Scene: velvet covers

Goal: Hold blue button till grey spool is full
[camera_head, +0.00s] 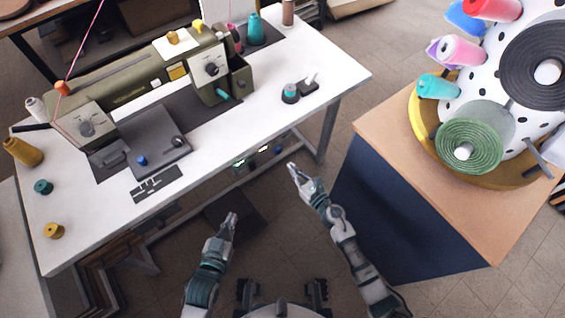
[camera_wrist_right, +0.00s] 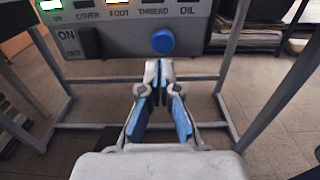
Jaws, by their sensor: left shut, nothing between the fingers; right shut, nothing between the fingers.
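A round blue button (camera_wrist_right: 163,41) sits on the front of a grey control box (camera_wrist_right: 195,32) in the right wrist view. In the head view the box (camera_head: 262,158) hangs under the sewing table's front edge. My right gripper (camera_head: 293,168) is shut and empty, its tips (camera_wrist_right: 159,66) pointing at the box just below the button in the wrist picture; no contact is visible. My left gripper (camera_head: 231,219) is shut and empty, lower and to the left, in front of the table.
The white table (camera_head: 325,75) carries an olive sewing machine (camera_head: 135,85) with a blue knob (camera_head: 141,160), and several thread spools. An ON/OFF switch (camera_wrist_right: 88,42) is left of the button. Floor between is open.

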